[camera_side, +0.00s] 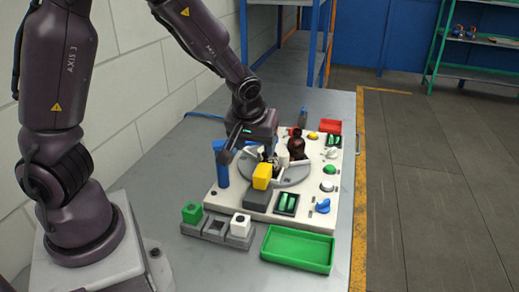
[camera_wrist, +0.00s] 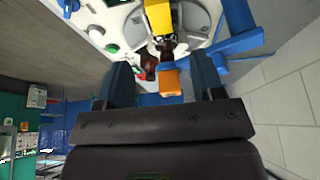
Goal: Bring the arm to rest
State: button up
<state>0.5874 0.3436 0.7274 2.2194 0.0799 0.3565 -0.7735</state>
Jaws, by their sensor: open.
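My gripper (camera_side: 254,150) hangs low over the back left of the round grey turntable (camera_side: 292,178), at the end of my bent arm. In the wrist view its two dark fingers stand wide apart, and nothing is clasped between them (camera_wrist: 163,72). An amber bottle (camera_side: 297,147) stands on the turntable's far side, right of the gripper. Brown glass (camera_wrist: 150,62) shows beyond the fingers in the wrist view. A yellow block (camera_side: 262,172) is in front of the gripper and also shows in the wrist view (camera_wrist: 158,18). Part of the turntable is hidden behind it.
A blue post (camera_side: 221,165) stands close left of the gripper. The white board (camera_side: 310,215) carries several buttons and switches. Space above the board's right side is clear.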

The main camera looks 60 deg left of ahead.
jog(key=s+d+r+m+g+h, duration=0.2)
jog(key=s+d+r+m+h, duration=0.15)
jog(key=s+d+m, duration=0.35)
jog(key=s+r+m+t, duration=0.2)
jog(key=s+r+t, duration=0.2)
jog(key=s+r, duration=0.5)
notch_tip(320, 180, up, 3)
jog(key=shift+a+r, duration=0.15)
